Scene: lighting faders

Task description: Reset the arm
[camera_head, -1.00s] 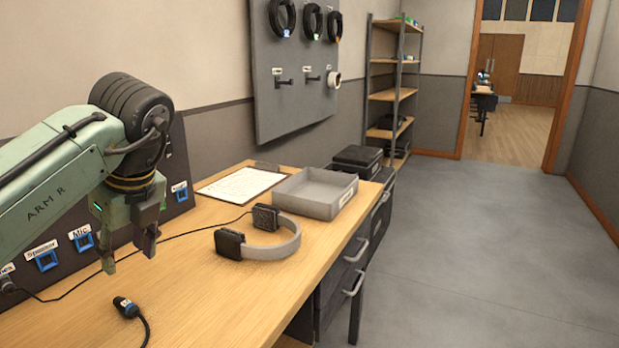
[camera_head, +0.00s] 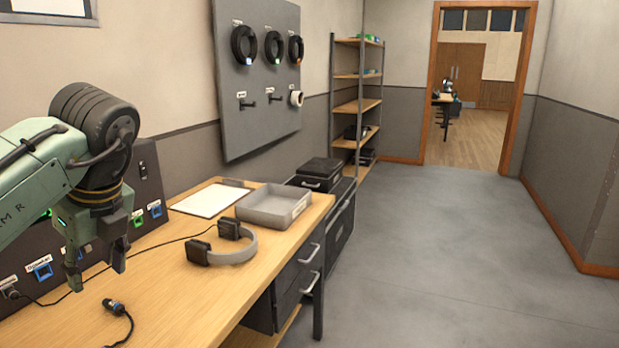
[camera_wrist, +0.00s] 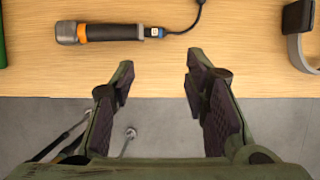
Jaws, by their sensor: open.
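My green arm (camera_head: 30,160) reaches in from the left in the head view. My gripper (camera_head: 97,270) points down over the left part of the wooden desk. In the wrist view my gripper (camera_wrist: 160,85) is open, with nothing between its dark finger pads. A microphone (camera_wrist: 100,32) with a grey head, an orange ring and a cable lies on the desk, ahead of the fingers and apart from them. In the head view only its cable end (camera_head: 114,307) shows clearly.
The wooden desk (camera_head: 180,300) holds headphones (camera_head: 228,250), a grey tray (camera_head: 272,208) and a clipboard (camera_head: 210,199). A socket panel (camera_head: 20,265) stands at the left. A shelf (camera_head: 355,105) stands farther back. Clear floor (camera_head: 430,250) lies right of the desk, towards a doorway.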

